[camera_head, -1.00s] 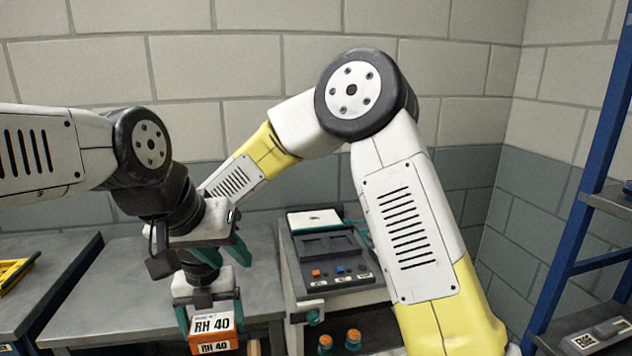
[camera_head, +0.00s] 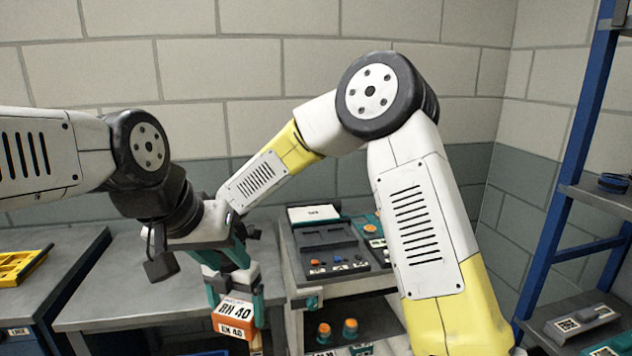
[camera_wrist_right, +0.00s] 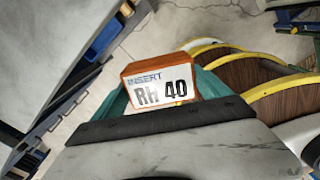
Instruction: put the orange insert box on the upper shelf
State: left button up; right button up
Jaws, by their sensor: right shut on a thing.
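The orange insert box (camera_head: 235,316), with a white "RH 40" label, hangs in my right gripper (camera_head: 235,288) in front of the grey bench. In the right wrist view the box (camera_wrist_right: 160,86) sits between the teal fingers of that gripper (camera_wrist_right: 155,98), its label facing the camera. My left gripper (camera_head: 232,252) is just above it, partly overlapped with the right wrist; its jaw gap is unclear. The blue rack at the right has a higher shelf (camera_head: 592,192) in view, bearing a dark ring-like item (camera_head: 614,183). The box is apart from this rack.
A lower rack shelf (camera_head: 540,318) bears a grey labelled block (camera_head: 583,319). A grey cart (camera_head: 292,262) with a dark tray of small parts stands behind my right arm; orange-capped items (camera_head: 350,327) are below. A yellow case (camera_head: 18,267) lies on the left bench.

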jog(key=w+d+m, duration=0.4)
jog(key=d+m, duration=0.7)
jog(key=w+d+m, duration=0.5)
jog(key=d+m, duration=0.5)
jog(key=w+d+m, duration=0.4)
jog(key=d+m, duration=0.7)
jog(key=s+f, duration=0.4)
jog(key=f, duration=0.2)
jog(key=shift+d+m, duration=0.4)
jog(key=shift+s+f, duration=0.1)
